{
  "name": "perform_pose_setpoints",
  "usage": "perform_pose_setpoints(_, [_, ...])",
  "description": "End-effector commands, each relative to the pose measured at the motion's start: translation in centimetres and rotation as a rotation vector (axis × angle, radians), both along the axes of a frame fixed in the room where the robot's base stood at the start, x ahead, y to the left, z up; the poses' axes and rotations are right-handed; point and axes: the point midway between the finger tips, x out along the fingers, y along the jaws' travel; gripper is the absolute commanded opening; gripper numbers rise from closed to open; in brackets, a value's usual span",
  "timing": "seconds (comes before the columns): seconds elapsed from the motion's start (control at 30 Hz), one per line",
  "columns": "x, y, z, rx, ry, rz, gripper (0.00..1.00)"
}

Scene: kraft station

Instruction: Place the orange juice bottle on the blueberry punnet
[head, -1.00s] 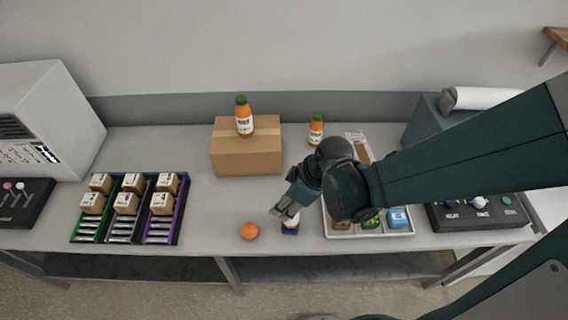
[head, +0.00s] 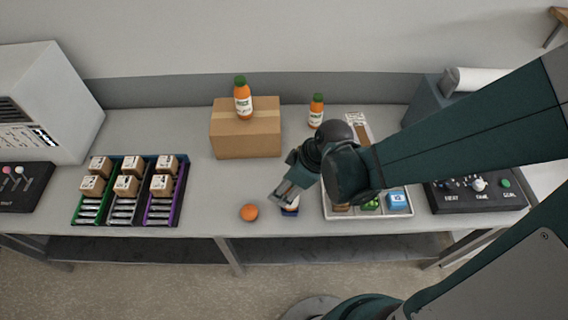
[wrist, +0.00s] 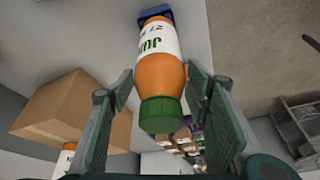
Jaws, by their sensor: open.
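An orange juice bottle with a white label and green cap (wrist: 160,75) stands between my gripper's fingers (wrist: 158,100) in the wrist view. Its base meets a dark blue punnet (wrist: 153,14), which looks like the blueberry punnet. In the head view the punnet (head: 290,212) sits near the table's front edge, and my gripper (head: 283,196) hides most of the bottle. My gripper is open, with a finger on each side of the bottle. A gap shows on the left; on the right I cannot tell whether finger and bottle touch.
An orange (head: 249,212) lies just left of the punnet. Another juice bottle (head: 243,100) stands on a cardboard box (head: 247,140), and one more (head: 316,110) stands behind my gripper. A tray (head: 370,215) with packs is close on the right. Bins with small boxes (head: 128,188) are left.

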Motion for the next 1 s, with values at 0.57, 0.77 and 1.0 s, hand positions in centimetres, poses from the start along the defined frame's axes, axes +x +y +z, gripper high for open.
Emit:
perform_pose_setpoints(0.57, [-0.1, -0.4, 1.4, 0.000, 0.000, -0.001, 0.48])
perform_pose_setpoints(0.77, [-0.3, -0.9, 2.7, 0.000, 0.000, -0.001, 0.48])
perform_pose_setpoints(1.0, [-0.5, -1.6, 4.4, 0.000, 0.000, -0.001, 0.48])
